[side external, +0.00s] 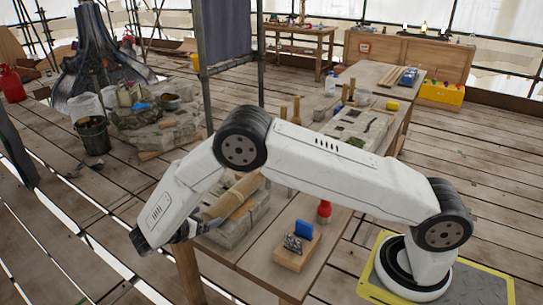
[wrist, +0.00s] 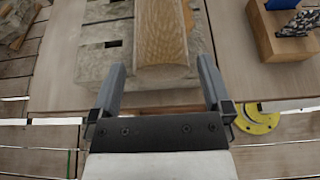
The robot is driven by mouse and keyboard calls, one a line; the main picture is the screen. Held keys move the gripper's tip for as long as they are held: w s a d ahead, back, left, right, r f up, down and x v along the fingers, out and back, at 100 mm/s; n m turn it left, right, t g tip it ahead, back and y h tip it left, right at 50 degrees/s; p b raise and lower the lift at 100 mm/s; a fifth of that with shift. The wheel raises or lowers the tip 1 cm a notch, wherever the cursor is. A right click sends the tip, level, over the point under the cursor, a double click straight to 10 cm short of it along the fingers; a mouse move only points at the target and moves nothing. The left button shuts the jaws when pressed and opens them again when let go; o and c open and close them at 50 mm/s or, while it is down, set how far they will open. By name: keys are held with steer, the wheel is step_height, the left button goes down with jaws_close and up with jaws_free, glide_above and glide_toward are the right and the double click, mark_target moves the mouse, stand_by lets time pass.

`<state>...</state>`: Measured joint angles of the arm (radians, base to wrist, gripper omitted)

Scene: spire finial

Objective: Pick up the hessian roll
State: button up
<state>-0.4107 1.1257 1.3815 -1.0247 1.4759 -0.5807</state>
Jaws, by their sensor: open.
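The hessian roll (side external: 234,197) is a tan cylinder lying on a pale stone block (side external: 240,222) near the end of the bench. In the wrist view the roll (wrist: 162,32) runs away from me, with its near end just ahead of the space between the fingers. My gripper (side external: 192,230) is low at the bench end, beside the near end of the roll. In the wrist view my gripper (wrist: 162,75) is open and empty, one finger on each side of the roll's line. My arm hides part of the roll in the side view.
A wooden block (side external: 297,250) holding a blue item stands on the bench right of the roll, with a red bottle (side external: 324,211) behind it. Another stone slab (side external: 355,130) lies farther along the bench. Bare bench top lies between the roll and the wooden block.

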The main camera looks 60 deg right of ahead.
steer(key=shift+x, duration=1.3)
steer(key=c, duration=1.3)
steer(key=shift+c, duration=0.2)
steer(key=shift+r, duration=0.15)
